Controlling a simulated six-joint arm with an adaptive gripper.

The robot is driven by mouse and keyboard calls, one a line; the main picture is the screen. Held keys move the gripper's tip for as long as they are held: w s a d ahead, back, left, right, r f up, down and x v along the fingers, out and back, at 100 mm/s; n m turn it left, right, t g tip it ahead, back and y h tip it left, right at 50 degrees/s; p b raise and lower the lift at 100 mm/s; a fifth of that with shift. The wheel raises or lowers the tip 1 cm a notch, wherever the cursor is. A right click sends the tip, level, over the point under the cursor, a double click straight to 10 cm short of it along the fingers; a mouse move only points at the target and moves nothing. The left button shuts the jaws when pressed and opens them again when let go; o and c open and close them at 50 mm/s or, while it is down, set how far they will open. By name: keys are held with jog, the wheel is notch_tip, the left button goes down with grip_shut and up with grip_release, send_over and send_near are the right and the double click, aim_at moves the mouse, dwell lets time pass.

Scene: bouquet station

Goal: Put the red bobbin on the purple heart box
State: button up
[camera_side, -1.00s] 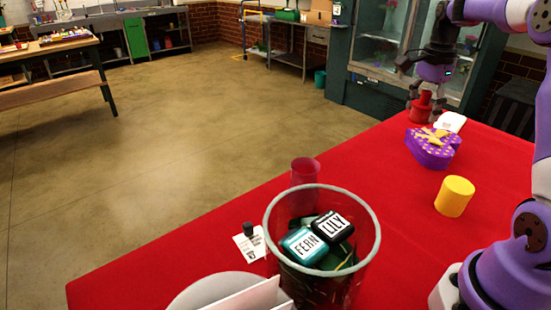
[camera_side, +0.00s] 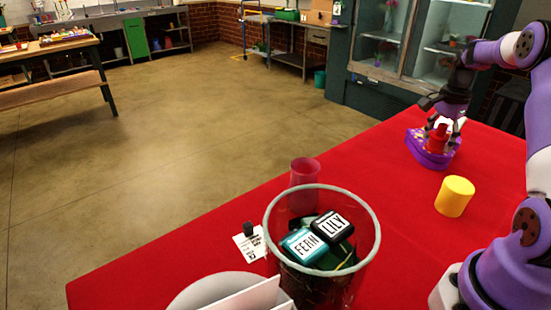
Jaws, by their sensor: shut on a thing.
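The purple heart box (camera_side: 428,158) lies on the red table at the back right. The red bobbin (camera_side: 437,140) is upright at the top of the box in this view. My gripper (camera_side: 443,124) is above the box, pointing down, with its fingers shut on the bobbin. The bobbin's lower end overlaps the lid; I cannot tell whether it touches it or hangs just above. The fingers and bobbin hide much of the lid and its gold bow.
A yellow cylinder (camera_side: 454,196) stands in front of the box. A clear bin (camera_side: 321,240) with several labelled packs is at the front, with a translucent red cup (camera_side: 304,171) behind it. A tag card (camera_side: 250,244) and a white plate (camera_side: 222,289) lie nearby. The table's middle is clear.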

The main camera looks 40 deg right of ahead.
aim_at(444, 125)
jog(key=o, duration=1.1)
jog(key=shift+f, duration=0.1)
notch_tip(444, 125, up, 12)
jog(key=w+a+r+n+t+h, duration=0.1)
jog(key=w+a+r+n, duration=0.15)
jog(key=a+n, duration=0.4)
jog(key=w+a+r+n+t, duration=0.1)
jog(key=a+r+n, duration=0.2)
jog(key=a, duration=0.7)
jog(key=s+a+f+n+t, duration=0.1)
jog(key=s+a+f+n, duration=0.1)
jog(key=a+n, duration=0.2)
jog(key=s+a+f+n+t, duration=0.1)
jog(key=s+a+f+n, duration=0.1)
jog(key=a, duration=0.5)
jog(key=s+a+f+n+t+y, duration=0.1)
jog(key=s+a+f+n, duration=0.1)
jog(key=s+a+n, duration=0.2)
jog(key=shift+a+n, duration=0.75)
jog(key=shift+n, duration=0.3)
